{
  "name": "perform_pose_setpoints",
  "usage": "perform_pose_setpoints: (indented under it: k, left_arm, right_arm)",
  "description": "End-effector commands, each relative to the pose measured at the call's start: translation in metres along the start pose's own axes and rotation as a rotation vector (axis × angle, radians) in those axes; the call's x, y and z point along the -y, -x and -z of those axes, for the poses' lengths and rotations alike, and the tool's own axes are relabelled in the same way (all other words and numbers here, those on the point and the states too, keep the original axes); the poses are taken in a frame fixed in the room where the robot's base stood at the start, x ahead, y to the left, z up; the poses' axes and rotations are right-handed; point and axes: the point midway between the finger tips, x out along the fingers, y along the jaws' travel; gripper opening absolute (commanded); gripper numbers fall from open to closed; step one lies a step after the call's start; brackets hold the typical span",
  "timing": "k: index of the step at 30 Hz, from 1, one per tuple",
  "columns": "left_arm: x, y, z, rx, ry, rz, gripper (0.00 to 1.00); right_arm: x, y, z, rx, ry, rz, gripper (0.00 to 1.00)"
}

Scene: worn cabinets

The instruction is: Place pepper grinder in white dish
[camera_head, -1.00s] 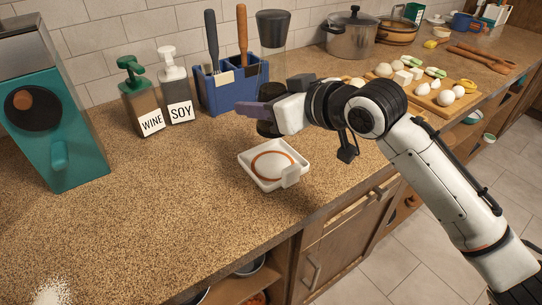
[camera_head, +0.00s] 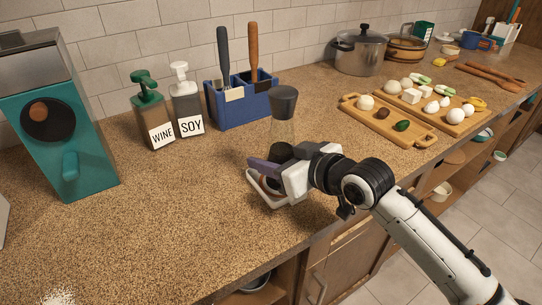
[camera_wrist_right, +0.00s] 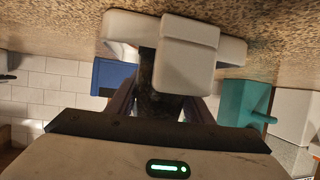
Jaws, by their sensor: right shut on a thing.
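The pepper grinder (camera_head: 284,102) is upright, with a dark cap, a clear body and a dark lower part. My right gripper (camera_head: 274,168) is shut on its lower part; the purple finger shows on the near side. The white dish (camera_head: 262,192) lies on the counter directly under the gripper and is partly covered by it. The grinder's bottom is hidden, so I cannot tell whether it touches the dish. In the right wrist view the white dish (camera_wrist_right: 230,48) is close to the fingers, with the dark grinder (camera_wrist_right: 160,104) between them. My left gripper is not in view.
A blue utensil holder (camera_head: 240,108) and the WINE (camera_head: 155,125) and SOY (camera_head: 187,110) bottles stand behind. A teal machine (camera_head: 65,140) is at the left. Cutting boards with food (camera_head: 385,132) and a pot (camera_head: 360,52) are to the right.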

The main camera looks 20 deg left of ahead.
Motion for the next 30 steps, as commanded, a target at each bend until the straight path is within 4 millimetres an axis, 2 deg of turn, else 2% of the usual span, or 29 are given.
perform_pose_setpoints:
  k: [2, 3, 5, 6, 17, 23, 30]
  left_arm:
    - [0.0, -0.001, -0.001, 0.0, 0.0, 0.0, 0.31]
    - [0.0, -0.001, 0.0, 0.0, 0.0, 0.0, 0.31]
    - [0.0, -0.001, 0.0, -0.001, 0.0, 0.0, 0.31]
    - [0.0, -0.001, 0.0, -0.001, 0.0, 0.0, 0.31]
    - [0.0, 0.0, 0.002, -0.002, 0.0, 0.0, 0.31]
    - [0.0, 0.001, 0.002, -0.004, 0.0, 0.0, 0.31]
    - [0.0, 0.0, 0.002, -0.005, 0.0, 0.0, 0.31]
  right_arm:
    - [0.0, -0.001, -0.001, -0.003, 0.0, 0.0, 0.14]
    - [0.0, -0.001, -0.002, 0.0, 0.0, 0.0, 0.53]
    - [0.0, -0.001, -0.002, 0.0, -0.001, 0.0, 0.63]
    - [0.0, -0.001, -0.002, 0.0, -0.001, 0.0, 0.65]
    - [0.0, 0.003, 0.001, 0.0, -0.001, 0.0, 0.65]
    - [0.0, 0.032, 0.0, -0.001, 0.0, 0.0, 0.65]
    - [-0.001, 0.083, 0.0, 0.0, -0.001, -0.001, 0.65]
